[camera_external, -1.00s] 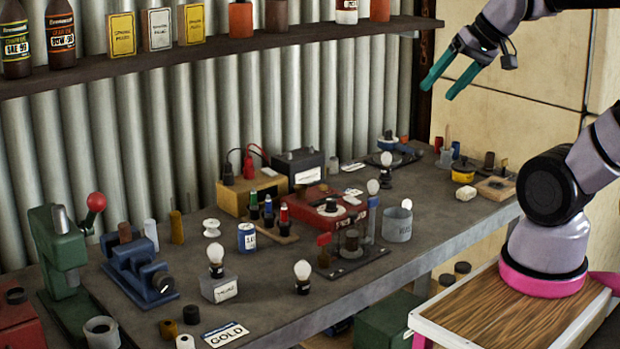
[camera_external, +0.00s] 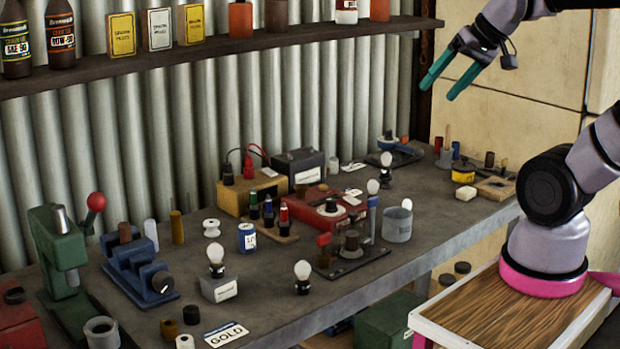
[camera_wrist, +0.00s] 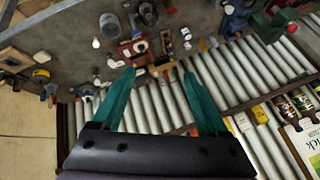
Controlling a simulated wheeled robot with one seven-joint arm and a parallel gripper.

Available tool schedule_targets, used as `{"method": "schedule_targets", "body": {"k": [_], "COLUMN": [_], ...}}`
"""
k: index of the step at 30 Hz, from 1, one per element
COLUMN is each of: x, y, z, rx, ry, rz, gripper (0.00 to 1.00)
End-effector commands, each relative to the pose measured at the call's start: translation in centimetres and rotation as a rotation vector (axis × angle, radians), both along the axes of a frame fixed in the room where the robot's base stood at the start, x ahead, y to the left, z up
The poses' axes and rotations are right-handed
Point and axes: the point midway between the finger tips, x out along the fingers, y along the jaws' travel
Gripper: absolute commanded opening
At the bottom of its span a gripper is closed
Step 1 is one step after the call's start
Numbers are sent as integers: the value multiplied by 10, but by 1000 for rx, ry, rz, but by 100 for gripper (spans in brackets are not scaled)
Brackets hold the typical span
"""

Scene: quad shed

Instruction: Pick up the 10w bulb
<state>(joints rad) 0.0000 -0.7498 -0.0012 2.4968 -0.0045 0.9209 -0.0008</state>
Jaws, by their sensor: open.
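Several white light bulbs stand on the workbench, and no wattage can be read on any of them. One bulb (camera_external: 216,254) sits on a pale labelled block, and another bulb (camera_external: 302,270) stands in a dark socket near the front edge. A third bulb (camera_external: 386,159) stands farther back in a dark base, and a smaller bulb (camera_external: 373,187) tops a blue post. My gripper (camera_external: 438,92) is open and empty, high above the back right of the bench, apart from every bulb. Its two green fingers (camera_wrist: 159,74) are spread in the wrist view.
A blue vise (camera_external: 135,270) and a green press (camera_external: 60,250) crowd the bench's left. A grey cup (camera_external: 397,226) and a red device (camera_external: 325,210) stand mid-bench. A shelf (camera_external: 230,47) runs along the corrugated wall.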

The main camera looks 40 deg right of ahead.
Motion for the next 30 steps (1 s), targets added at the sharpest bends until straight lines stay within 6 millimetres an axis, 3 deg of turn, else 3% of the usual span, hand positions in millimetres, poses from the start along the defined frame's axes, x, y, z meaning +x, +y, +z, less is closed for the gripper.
{"method": "schedule_targets", "body": {"k": [5,14,23,30], "x": [3,0,-4,13], "y": [10,67,129,167], "z": [-20,-103,-151,-175], "rx": [30,268,661,1045], "ry": [97,559,938,1123], "rz": [23,144,207,158], "gripper": [77,77,77,77]}}
